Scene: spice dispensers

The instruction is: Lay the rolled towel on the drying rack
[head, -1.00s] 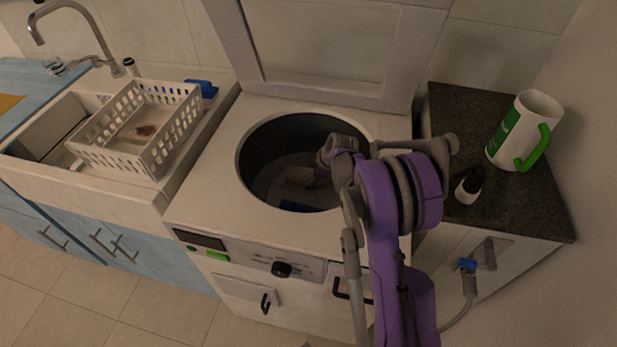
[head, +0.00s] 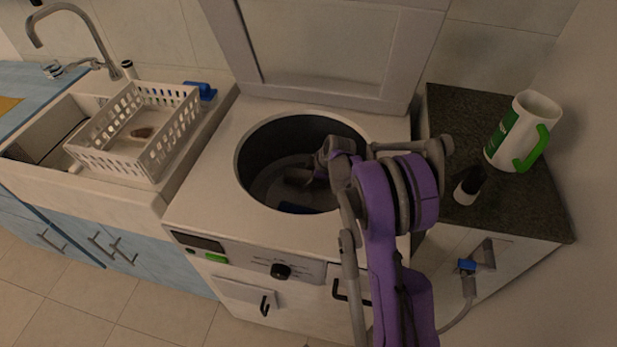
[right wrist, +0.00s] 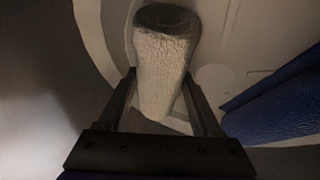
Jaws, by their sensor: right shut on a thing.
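The rolled towel (right wrist: 162,62) is a pale, rough-textured roll in the right wrist view, with a dark end at the top. My right gripper (right wrist: 162,100) is shut on it, with one finger on each side. In the head view my right gripper (head: 305,182) reaches down into the open drum of the washing machine (head: 215,165), and the towel is small and dim there. The drying rack (head: 112,160) is a white slotted basket over the sink at the left, holding a small brown item (head: 142,132). My left gripper is out of view.
A dark blue item (right wrist: 275,105) lies in the drum beside the towel. The drum rim surrounds my right gripper, and the raised lid (head: 325,50) stands behind.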

